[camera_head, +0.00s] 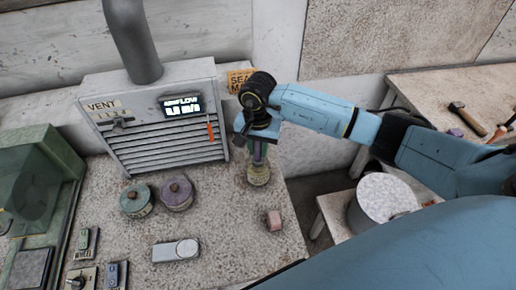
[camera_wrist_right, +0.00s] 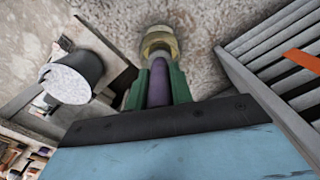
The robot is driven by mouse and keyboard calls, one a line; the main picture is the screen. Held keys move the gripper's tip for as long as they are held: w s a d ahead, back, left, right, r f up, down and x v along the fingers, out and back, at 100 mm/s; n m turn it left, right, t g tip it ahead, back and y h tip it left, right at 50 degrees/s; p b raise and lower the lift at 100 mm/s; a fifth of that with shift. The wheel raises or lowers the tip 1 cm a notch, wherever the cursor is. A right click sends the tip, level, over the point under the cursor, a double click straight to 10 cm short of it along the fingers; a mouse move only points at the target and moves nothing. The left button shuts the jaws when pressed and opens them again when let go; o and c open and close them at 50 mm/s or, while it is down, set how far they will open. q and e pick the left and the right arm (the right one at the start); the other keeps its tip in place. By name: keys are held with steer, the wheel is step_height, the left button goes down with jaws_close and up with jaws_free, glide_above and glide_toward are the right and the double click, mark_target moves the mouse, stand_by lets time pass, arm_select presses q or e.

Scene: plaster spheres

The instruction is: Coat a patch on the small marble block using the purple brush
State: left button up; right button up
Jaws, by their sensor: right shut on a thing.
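My right gripper (camera_head: 258,148) is shut on the purple brush. The brush's purple handle (camera_wrist_right: 158,82) stands between the green fingers in the right wrist view. The handle also shows below the gripper in the head view (camera_head: 257,156). A yellowish round jar (camera_head: 259,176) stands directly below, around the brush's lower end; it shows in the wrist view too (camera_wrist_right: 158,42). The bristles are hidden. A small pinkish block (camera_head: 273,220), which looks like the marble block, lies on the bench in front of the jar, apart from the gripper. My left gripper is not in view.
A louvred vent box (camera_head: 165,140) stands behind and left of the jar. Two lidded round pots (camera_head: 136,200) (camera_head: 177,194) and a grey slab with a disc (camera_head: 175,250) lie left. The bench's right edge is near the block. A white drum (camera_head: 385,198) stands beyond it.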

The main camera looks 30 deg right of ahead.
steer(key=shift+r+p, duration=1.3)
steer(key=shift+r, duration=1.4)
steer(key=shift+r, duration=0.45)
step_height(320, 180, up, 6)
steer(key=shift+w+r+p, duration=0.1)
steer(key=shift+p, duration=0.8)
steer(key=s+a+f+n+b, duration=0.2)
steer(key=s+f+n+b, duration=0.2)
steer(key=b, duration=0.9)
steer(key=shift+s+a+f+n, duration=0.15)
steer(key=shift+s+f+n, duration=0.15)
steer(key=shift+f+n, duration=1.4)
steer(key=shift+r+n, duration=0.5)
steer(key=shift+r, duration=0.05)
